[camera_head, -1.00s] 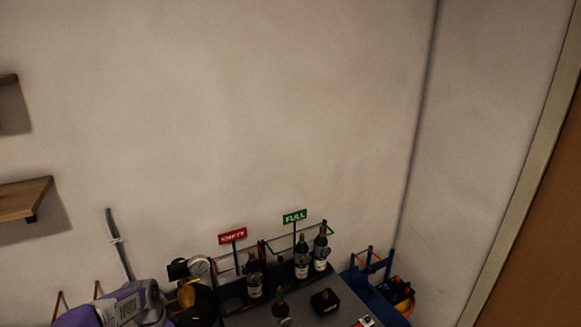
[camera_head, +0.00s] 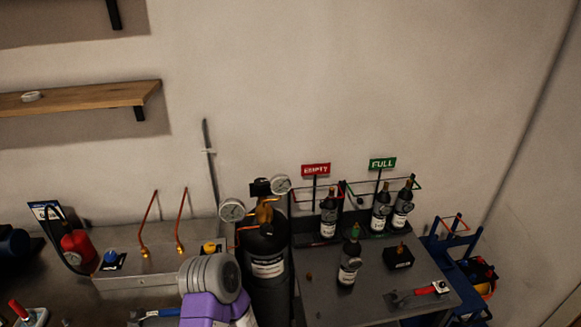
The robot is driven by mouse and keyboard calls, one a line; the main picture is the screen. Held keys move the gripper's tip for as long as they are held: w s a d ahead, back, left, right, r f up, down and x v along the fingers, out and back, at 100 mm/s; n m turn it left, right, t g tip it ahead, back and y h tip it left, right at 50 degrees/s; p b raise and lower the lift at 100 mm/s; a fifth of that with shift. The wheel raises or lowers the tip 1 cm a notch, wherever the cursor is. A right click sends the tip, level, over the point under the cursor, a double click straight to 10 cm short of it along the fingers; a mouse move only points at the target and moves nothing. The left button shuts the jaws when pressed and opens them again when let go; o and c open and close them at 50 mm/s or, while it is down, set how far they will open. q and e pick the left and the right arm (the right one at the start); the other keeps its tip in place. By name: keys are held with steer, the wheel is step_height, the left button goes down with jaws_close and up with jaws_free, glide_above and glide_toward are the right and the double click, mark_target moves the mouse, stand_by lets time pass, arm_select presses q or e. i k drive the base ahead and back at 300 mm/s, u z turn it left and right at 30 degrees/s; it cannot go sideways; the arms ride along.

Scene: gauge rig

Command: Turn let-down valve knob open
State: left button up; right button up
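A long metal box (camera_head: 160,283) on the left bench carries a blue knob (camera_head: 111,257) on a dark plate at its left end. A yellow knob (camera_head: 210,247) sits near its right end. I cannot tell which knob is the let-down valve. A large black cylinder (camera_head: 268,290) stands right of the box, with a brass valve (camera_head: 264,213) and two round gauges (camera_head: 232,210) on top. A purple and grey part, apparently one of my arms, shows at the bottom centre and covers part of the box and cylinder. Neither gripper shows.
Small bottles (camera_head: 328,215) stand behind on the right table (camera_head: 320,298), near red EMPTY (camera_head: 315,170) and green FULL (camera_head: 382,164) signs. Another bottle (camera_head: 349,262), a black block (camera_head: 398,258) and a red-handled tool (camera_head: 412,296) are nearer. A blue cart (camera_head: 450,241) stands right.

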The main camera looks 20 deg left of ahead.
mark_target(209, 247)
steer(key=u, duration=1.8)
